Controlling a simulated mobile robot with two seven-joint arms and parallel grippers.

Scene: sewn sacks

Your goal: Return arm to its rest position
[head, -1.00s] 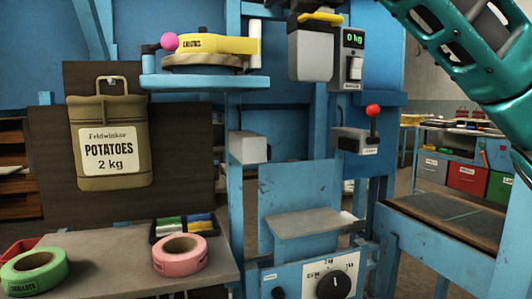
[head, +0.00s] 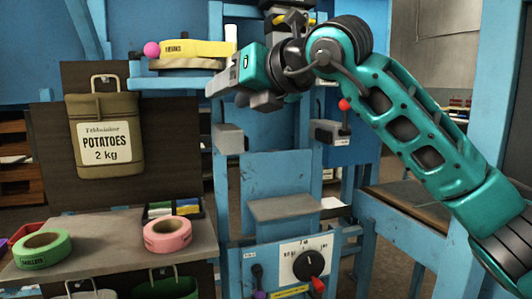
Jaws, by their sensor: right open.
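My right arm (head: 410,120) is teal and black and reaches in from the lower right, across the blue filling machine. Its gripper (head: 233,92) is open and points left, in front of the machine's upper part. I see nothing between its fingers. My left gripper is not in view.
A potato sack (head: 105,135) hangs on a dark board at left. A green tape roll (head: 41,248) and a pink tape roll (head: 167,235) lie on the grey bench (head: 95,260). A red-knobbed lever (head: 344,105) and a dial panel (head: 308,262) are near my arm.

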